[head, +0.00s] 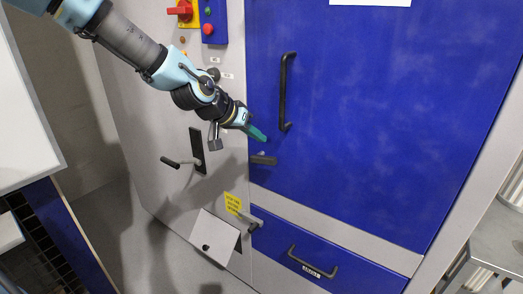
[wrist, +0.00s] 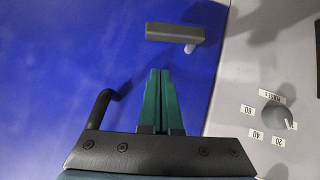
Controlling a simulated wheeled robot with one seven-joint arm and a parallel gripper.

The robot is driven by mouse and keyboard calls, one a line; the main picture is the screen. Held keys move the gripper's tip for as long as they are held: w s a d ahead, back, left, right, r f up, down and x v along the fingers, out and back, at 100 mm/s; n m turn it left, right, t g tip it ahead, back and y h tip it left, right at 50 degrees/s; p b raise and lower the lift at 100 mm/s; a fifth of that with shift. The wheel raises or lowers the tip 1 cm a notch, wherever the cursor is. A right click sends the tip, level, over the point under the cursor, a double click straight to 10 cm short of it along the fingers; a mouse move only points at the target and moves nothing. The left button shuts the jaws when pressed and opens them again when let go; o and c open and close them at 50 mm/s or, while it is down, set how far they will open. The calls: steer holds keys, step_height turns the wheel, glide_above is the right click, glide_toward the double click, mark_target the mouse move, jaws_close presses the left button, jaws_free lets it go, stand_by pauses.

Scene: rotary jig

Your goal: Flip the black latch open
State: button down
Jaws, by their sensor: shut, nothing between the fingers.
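The black latch (head: 263,159) is a short dark bar on the left edge of the blue door (head: 370,110), lying roughly level. In the wrist view the latch (wrist: 174,33) looks dark grey, with a small light peg under its right end. My gripper (head: 262,138) has green fingers and is just above the latch in the head view. In the wrist view my gripper (wrist: 160,72) has its fingers together and empty, pointing at the latch with a gap visible between them. Nothing hides the latch in the wrist view.
A black door handle (head: 284,92) stands out right of my gripper. A crank lever (head: 180,162) on a black plate is at left. A lighter latch (head: 249,218) and a drawer handle (head: 312,262) are below. A dial (wrist: 275,115) sits on the grey panel.

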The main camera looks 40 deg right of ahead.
mark_target(269, 158)
steer(key=shift+s+d+f+p, duration=0.1)
steer(key=shift+s+f+p, duration=0.05)
steer(key=shift+f, duration=0.6)
steer(key=shift+s+d+f+p, duration=0.1)
steer(key=shift+s+d+f, duration=0.05)
steer(key=shift+f, duration=0.55)
steer(key=shift+s+d+f+p, duration=0.1)
steer(key=shift+s+f+p, duration=0.05)
steer(key=shift+f, duration=0.6)
steer(key=shift+s+d+f+b, duration=0.1)
steer(key=shift+s+f+b, duration=0.2)
steer(key=shift+b, duration=0.4)
steer(key=b, duration=0.1)
steer(key=t+b, duration=0.1)
steer(key=shift+s+f+m+b, duration=0.15)
steer(key=shift+f+m+b, duration=0.15)
steer(key=shift+m, duration=0.1)
steer(key=shift+s+d+y, duration=0.1)
steer(key=shift+s+y, duration=0.05)
steer(key=shift+y, duration=0.15)
steer(key=d+r+p+v, duration=0.1)
steer(key=v, duration=0.5)
steer(key=d+r+p+v, duration=0.1)
steer(key=p+v, duration=0.1)
steer(key=v, duration=0.5)
steer(key=shift+s, duration=0.3)
